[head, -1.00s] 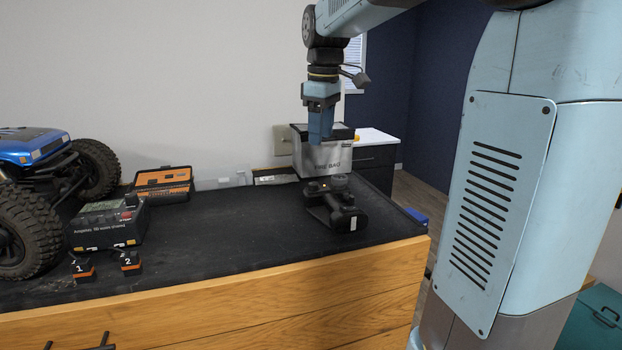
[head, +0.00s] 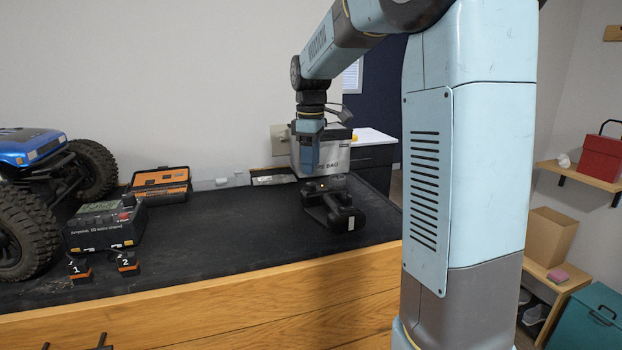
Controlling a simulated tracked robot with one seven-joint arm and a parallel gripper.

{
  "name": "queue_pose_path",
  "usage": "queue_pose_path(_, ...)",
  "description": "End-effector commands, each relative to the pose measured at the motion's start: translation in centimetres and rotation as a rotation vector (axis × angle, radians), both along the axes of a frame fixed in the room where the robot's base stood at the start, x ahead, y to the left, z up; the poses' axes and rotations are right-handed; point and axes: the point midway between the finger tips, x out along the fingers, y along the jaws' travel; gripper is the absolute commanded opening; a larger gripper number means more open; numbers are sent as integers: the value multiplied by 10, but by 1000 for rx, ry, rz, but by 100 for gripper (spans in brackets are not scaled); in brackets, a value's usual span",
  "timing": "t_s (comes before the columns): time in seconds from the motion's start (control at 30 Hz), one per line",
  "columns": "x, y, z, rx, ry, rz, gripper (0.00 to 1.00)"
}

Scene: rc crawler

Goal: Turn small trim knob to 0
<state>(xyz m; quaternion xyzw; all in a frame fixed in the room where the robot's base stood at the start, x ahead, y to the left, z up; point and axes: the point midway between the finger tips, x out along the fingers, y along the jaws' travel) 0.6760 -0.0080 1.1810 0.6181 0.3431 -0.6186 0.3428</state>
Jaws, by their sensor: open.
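A black handheld transmitter (head: 338,206) lies on the dark mat toward the right end of the bench in the head view. A small orange light shows on its upper part. The trim knob is too small to tell apart at this size. My gripper (head: 307,172) points downward just above the transmitter's upper left part, and I cannot tell whether it touches it. The gripper is open, with nothing seen between its fingers. The fingers overlap each other from this angle.
A grey bag (head: 340,150) stands behind the gripper. At left are a blue crawler truck (head: 35,150), a black charger (head: 105,225), an orange tool case (head: 162,185) and two numbered batteries (head: 125,262). The mat (head: 225,225) is clear between charger and transmitter.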

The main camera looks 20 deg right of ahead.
Motion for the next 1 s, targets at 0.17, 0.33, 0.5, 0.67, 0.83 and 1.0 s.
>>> queue_pose_path(0.17, 0, 0, -29, 0, 2, 0, 54)
queue_pose_path(0.33, 0, 0, -45, 1, 1, 0, 54)
queue_pose_path(0.5, 0, 0, -51, 0, 0, -1, 54)
queue_pose_path(0.67, 0, -1, -52, 0, 0, -1, 54)
queue_pose_path(0.83, 0, -1, -51, 0, 0, -2, 47)
queue_pose_path(1.0, 0, -1, -51, 0, 0, -2, 31)
